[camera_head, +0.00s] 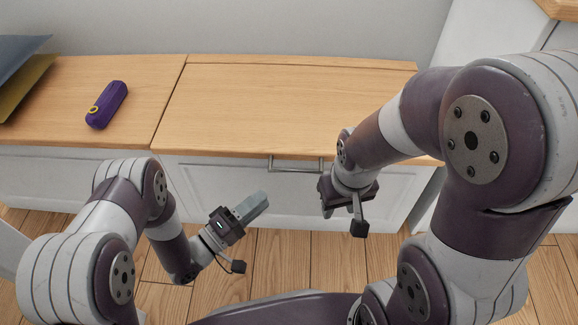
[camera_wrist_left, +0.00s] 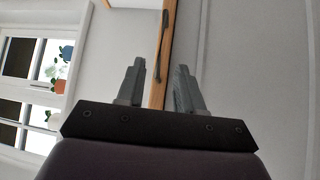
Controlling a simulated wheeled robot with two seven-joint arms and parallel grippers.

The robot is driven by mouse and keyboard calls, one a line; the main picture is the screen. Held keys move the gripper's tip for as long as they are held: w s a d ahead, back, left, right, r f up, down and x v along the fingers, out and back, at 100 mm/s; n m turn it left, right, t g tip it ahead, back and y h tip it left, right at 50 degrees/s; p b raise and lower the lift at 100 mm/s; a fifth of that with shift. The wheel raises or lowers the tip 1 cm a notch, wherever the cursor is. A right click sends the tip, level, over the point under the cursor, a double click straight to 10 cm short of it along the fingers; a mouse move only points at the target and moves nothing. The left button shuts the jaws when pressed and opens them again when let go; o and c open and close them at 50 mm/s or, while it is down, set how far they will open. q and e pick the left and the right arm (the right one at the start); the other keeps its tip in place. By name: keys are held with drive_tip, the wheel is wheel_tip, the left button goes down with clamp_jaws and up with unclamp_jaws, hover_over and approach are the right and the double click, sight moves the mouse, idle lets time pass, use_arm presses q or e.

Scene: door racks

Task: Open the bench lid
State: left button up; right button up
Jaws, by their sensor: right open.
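The bench lid (camera_head: 270,110) is a light wooden panel on the white bench. It lies flat and closed. A metal bar handle (camera_head: 297,168) sits at its front edge; it also shows in the left wrist view as a dark bar (camera_wrist_left: 161,45) by the wooden edge. My left gripper (camera_head: 262,203) is in front of the bench, below and left of the handle, apart from it. Its two fingers stand apart and empty in the left wrist view (camera_wrist_left: 160,85). My right gripper (camera_head: 335,198) is open, right of and below the handle; its fingers are mostly hidden.
A purple case (camera_head: 107,105) lies on the wooden top left of the lid's seam. Blue and yellow flat items (camera_head: 22,75) are at the far left. A white cabinet (camera_head: 480,40) stands at the right. The lid's top is clear.

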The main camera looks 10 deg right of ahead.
sight(295, 172)
use_arm(q)
drive_tip(key=b+x, duration=0.2)
drive_tip(key=x, duration=0.4)
drive_tip(key=b+x, duration=0.3)
drive_tip(key=x, duration=0.2)
drive_tip(key=shift+w+d+f, duration=0.15)
drive_tip(key=shift+w+d, duration=0.15)
drive_tip(key=shift+d, duration=0.1)
clamp_jaws()
